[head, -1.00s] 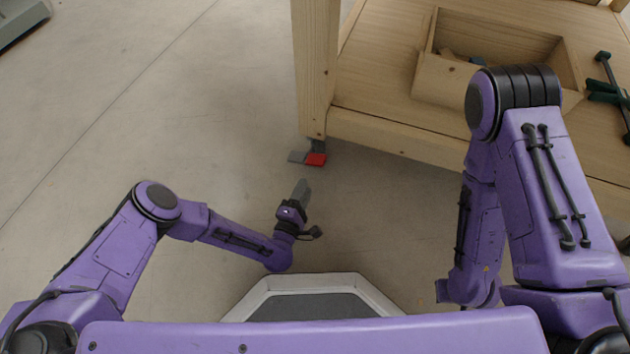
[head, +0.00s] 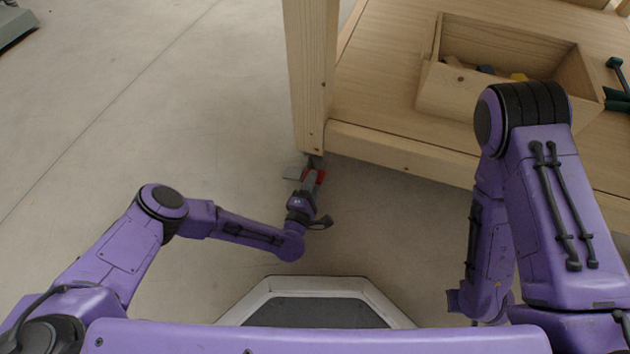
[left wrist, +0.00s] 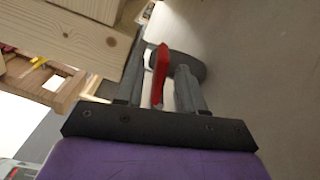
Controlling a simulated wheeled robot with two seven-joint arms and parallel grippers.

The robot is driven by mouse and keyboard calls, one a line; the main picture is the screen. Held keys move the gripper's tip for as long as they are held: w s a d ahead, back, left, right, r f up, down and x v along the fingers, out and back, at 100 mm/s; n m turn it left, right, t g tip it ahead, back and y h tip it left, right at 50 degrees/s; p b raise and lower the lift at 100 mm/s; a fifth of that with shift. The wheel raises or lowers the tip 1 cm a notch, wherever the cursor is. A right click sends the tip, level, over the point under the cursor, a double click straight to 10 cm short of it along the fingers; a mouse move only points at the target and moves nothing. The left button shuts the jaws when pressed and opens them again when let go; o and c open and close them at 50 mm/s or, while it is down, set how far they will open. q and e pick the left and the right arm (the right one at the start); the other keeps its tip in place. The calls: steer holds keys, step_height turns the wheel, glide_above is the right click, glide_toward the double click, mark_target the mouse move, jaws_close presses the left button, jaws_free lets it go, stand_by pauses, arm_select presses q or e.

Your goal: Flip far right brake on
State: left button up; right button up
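The red brake lever (head: 320,174) is at the caster under the near corner leg of the wooden workbench. My left gripper (head: 309,183) reaches it from the near side and partly covers it in the head view. In the left wrist view the red lever (left wrist: 160,72) stands between the two grey fingers of the left gripper (left wrist: 160,88). The fingers are apart, with a narrow gap on each side of the lever. The grey caster wheel (left wrist: 188,66) is just behind it. My right gripper is out of sight; only its arm shows.
The wooden leg (head: 310,80) rises right above the caster. The bench's lower shelf (head: 375,100) holds a wooden box (head: 455,88) with small items, and green-black tools (head: 616,85) lie at right. Bare floor (head: 130,120) is free at left.

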arm_select(q)
steer(key=shift+a, duration=0.1)
jaws_close()
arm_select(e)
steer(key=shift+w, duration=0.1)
arm_select(q)
steer(key=shift+m, duration=0.3)
steer(key=shift+d+f+m, duration=0.15)
steer(key=shift+f+m, duration=0.05)
steer(key=shift+m, duration=0.4)
steer(key=shift+d+f+m, duration=0.15)
steer(key=shift+m, duration=0.45)
steer(key=shift+w+f+m, duration=0.1)
steer(key=shift+f+m, duration=0.1)
steer(key=shift+m, duration=0.45)
steer(key=shift+f+m, duration=0.15)
steer(key=shift+m, duration=0.5)
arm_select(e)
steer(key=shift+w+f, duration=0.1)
arm_select(q)
steer(key=shift+c, duration=1.5)
jaws_free()
steer(key=o, duration=0.3)
steer(key=shift+d+f, duration=0.1)
steer(key=shift+f, duration=0.05)
